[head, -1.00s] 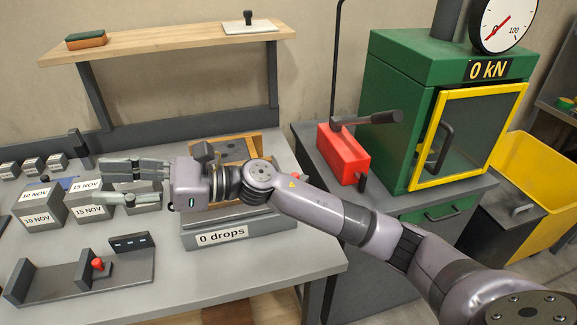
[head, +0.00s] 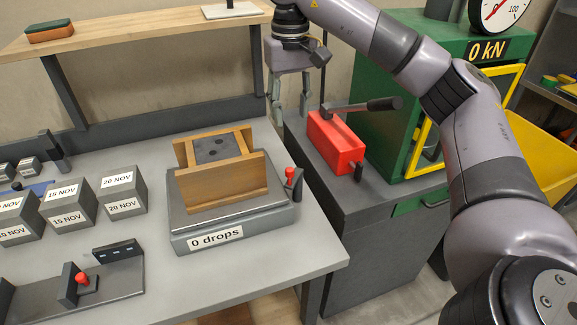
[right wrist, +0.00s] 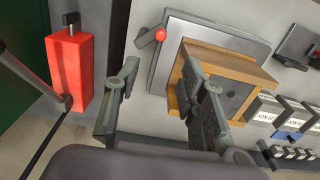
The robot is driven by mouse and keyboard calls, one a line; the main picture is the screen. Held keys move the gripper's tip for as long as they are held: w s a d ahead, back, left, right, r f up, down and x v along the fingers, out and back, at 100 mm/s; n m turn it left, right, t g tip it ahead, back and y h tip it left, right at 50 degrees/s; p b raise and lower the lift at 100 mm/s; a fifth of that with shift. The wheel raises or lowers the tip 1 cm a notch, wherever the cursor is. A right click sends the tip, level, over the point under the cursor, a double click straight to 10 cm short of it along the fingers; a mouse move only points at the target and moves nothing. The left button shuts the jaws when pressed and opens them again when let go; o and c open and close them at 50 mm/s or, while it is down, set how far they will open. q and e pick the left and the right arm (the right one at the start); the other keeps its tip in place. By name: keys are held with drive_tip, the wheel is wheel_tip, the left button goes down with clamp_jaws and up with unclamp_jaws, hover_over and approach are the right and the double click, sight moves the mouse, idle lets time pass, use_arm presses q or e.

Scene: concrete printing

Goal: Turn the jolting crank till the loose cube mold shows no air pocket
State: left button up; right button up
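The loose cube mold (head: 222,183) is a wooden frame on the grey jolting table (head: 252,224), which reads "0 drops". Its grey top face (head: 216,147) shows dark spots. The jolting crank (head: 291,180) has a red knob and sits at the table's right side; the knob also shows in the right wrist view (right wrist: 160,34). My right gripper (head: 291,118) points down above and behind the crank, between the mold and the red pump. In the right wrist view its fingers (right wrist: 160,95) are spread with nothing between them. My left gripper is out of view.
A red pump (head: 337,142) with a long lever stands on the dark cabinet to the right, close to my right gripper. Dated concrete cubes (head: 70,203) stand at left. A cube holder with a red knob (head: 82,280) lies in front. A wooden shelf (head: 140,30) runs behind.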

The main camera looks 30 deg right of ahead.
sight(290, 169)
wheel_tip(290, 169, down, 16)
drive_tip(key=shift+r, duration=0.1)
drive_tip(key=shift+c, duration=0.5)
clamp_jaws()
idle(0.3)
